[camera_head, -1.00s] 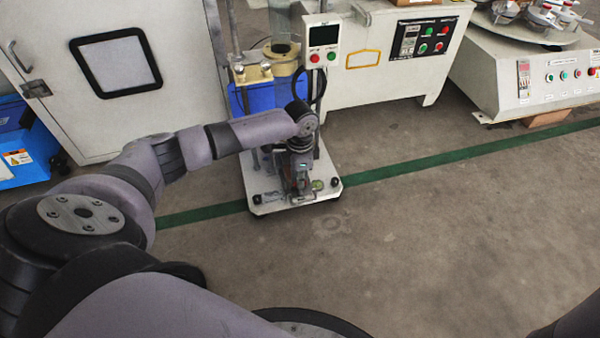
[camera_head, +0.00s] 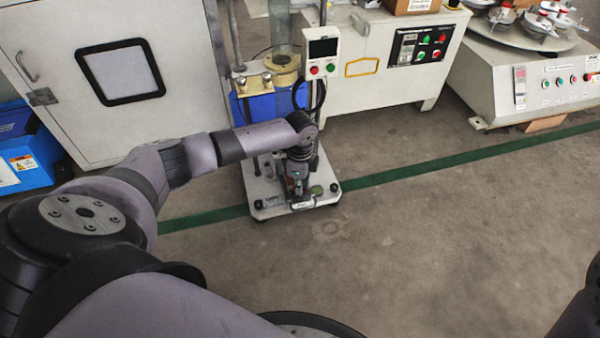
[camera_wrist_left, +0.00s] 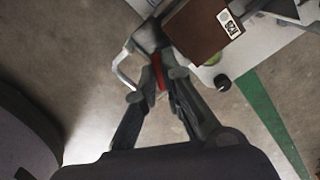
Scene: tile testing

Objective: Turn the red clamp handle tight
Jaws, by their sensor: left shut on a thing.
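The red clamp handle (camera_wrist_left: 158,72) shows in the left wrist view as a short red strip between my fingertips. My left gripper (camera_wrist_left: 154,88) is shut on it, with one finger on each side. Beside it are a bent pale metal bar (camera_wrist_left: 122,68) and a brown block (camera_wrist_left: 198,32) with a white label. In the head view my left gripper (camera_head: 298,188) points down at the front of the white machine base (camera_head: 268,208). The arm and gripper hide the handle there. My right gripper is out of view.
The test stand carries a small control box (camera_head: 321,47) on a post. A white cabinet (camera_head: 180,75) stands left, blue boxes (camera_head: 35,165) beside it. More machines (camera_head: 375,55) stand behind. The floor right of the base is clear, crossed by a green stripe (camera_head: 430,165).

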